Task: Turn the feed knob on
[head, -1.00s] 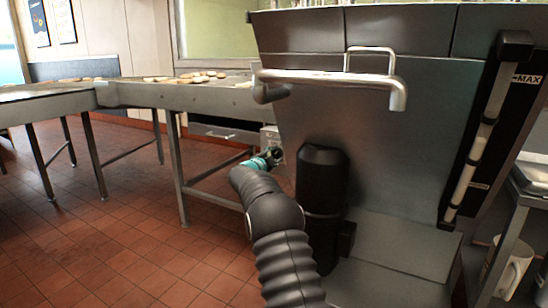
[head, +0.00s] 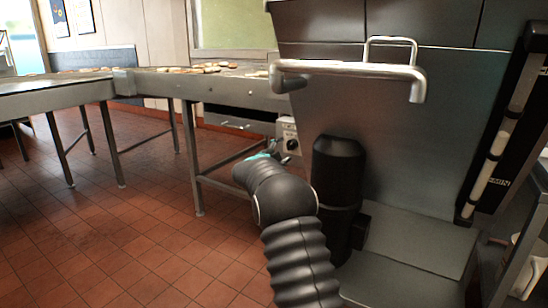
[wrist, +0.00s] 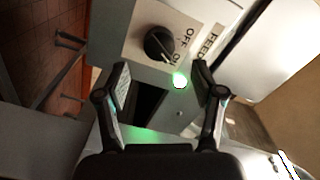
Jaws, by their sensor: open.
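The feed knob (wrist: 160,43) is a round black dial with a pale mark on a light panel (wrist: 135,48). The panel reads FEED, OFF and ON. The mark is on the knob's side near the word ON. A small green lamp (wrist: 180,81) glows beside the panel. My gripper (wrist: 161,82) is open and empty, with its fingers apart just below the knob in the wrist view and not around it.
A large steel hopper (head: 420,130) with a tubular handle (head: 345,70) stands close on the right. A black cylinder (head: 338,175) stands beside my arm. A steel conveyor table (head: 225,88) carries several baked pieces behind. Tiled floor (head: 110,230) is clear at left.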

